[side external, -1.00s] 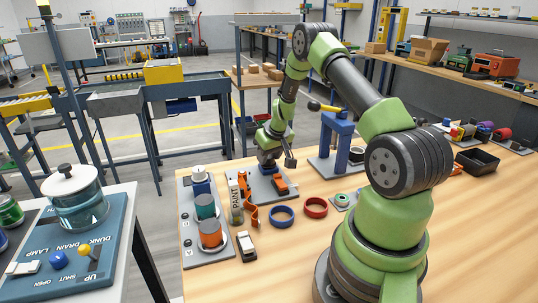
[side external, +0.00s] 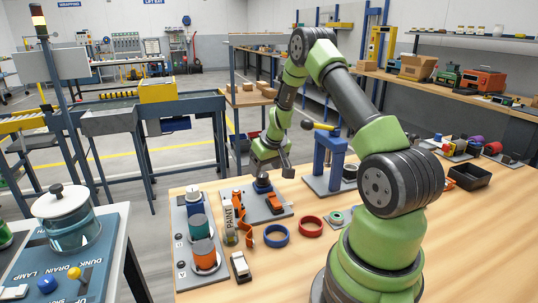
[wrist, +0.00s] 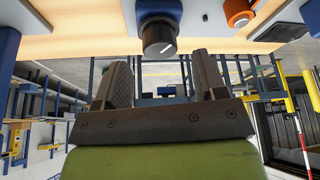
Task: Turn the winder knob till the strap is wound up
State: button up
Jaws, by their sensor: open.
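The winder knob (side external: 262,185), dark on top with blue below, stands on a grey plate (side external: 258,213) on the wooden bench. In the wrist view the dark round knob (wrist: 158,38), with a pale line on its face, sits just beyond and between the fingertips. An orange strap (side external: 239,212) hangs in a wavy shape at the plate's left side, and an orange block (side external: 275,203) is on the plate. My gripper (side external: 274,170) is open and empty just above the knob; it also shows in the wrist view (wrist: 160,65). Whether it touches the knob is unclear.
Blue (side external: 277,236) and red (side external: 311,226) rings lie in front. A blue stand (side external: 330,155) rises behind on the right.

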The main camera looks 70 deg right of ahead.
jog(key=v, duration=0.6)
jog(key=shift+r, duration=0.3)
jog(key=shift+s+a, duration=0.1)
jog(key=shift+s, duration=0.05)
jog(key=n+g+h, duration=0.2)
jog(key=n+g, duration=0.4)
jog(key=n, duration=1.2)
send_near(262, 174)
jog(key=x, duration=0.9)
jog(key=shift+f, duration=0.15)
jog(key=c, duration=0.9)
